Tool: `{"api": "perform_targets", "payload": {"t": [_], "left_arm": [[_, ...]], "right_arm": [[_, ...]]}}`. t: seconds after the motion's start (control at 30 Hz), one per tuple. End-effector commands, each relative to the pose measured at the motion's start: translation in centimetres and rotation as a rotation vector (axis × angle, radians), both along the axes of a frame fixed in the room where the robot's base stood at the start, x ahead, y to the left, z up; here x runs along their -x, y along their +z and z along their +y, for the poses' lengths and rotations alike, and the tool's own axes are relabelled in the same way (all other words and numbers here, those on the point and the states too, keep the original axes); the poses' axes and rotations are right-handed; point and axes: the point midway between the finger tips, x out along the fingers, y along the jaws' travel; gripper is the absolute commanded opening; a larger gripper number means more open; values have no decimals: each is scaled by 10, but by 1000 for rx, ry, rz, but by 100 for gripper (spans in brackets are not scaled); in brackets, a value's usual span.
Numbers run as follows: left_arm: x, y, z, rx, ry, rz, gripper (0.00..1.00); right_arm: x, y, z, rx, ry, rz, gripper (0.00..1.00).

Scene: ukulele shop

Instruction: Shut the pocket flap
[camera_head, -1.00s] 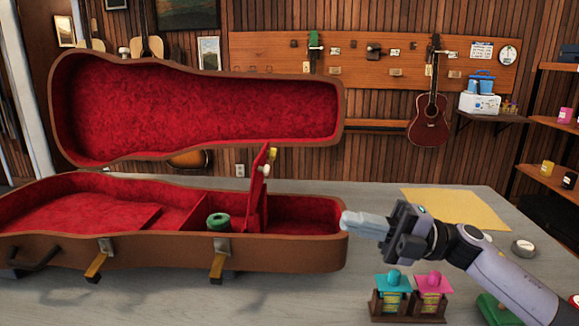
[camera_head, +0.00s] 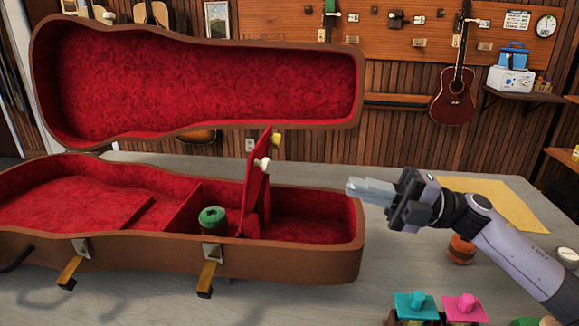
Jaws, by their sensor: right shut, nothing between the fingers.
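The pocket flap (camera_head: 257,185) is a red panel with a white knob, standing raised and nearly upright inside the open brown case (camera_head: 290,262). The pocket (camera_head: 222,230) beside it is uncovered, and a green round item (camera_head: 212,219) shows in it. My right gripper (camera_head: 350,187) is shut and empty. It is at the right end of the case, to the right of the flap and apart from it. My left gripper is not in view.
The case lid (camera_head: 200,85) stands open at the back. Teal (camera_head: 416,305) and pink (camera_head: 465,307) topped items stand at the front right. A brown round object (camera_head: 461,250) sits below my right arm. A yellow sheet (camera_head: 500,200) lies behind it.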

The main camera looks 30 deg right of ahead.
Motion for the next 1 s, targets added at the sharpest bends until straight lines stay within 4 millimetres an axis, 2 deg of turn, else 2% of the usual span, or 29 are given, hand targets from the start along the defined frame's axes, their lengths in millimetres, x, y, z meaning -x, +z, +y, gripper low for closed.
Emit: {"api": "perform_targets", "payload": {"t": [0.7,1.0], "left_arm": [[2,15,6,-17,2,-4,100],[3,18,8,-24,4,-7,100]], "right_arm": [[-55,27,83,-1,2,-2,0],[-66,29,100,1,0,1,0]]}}
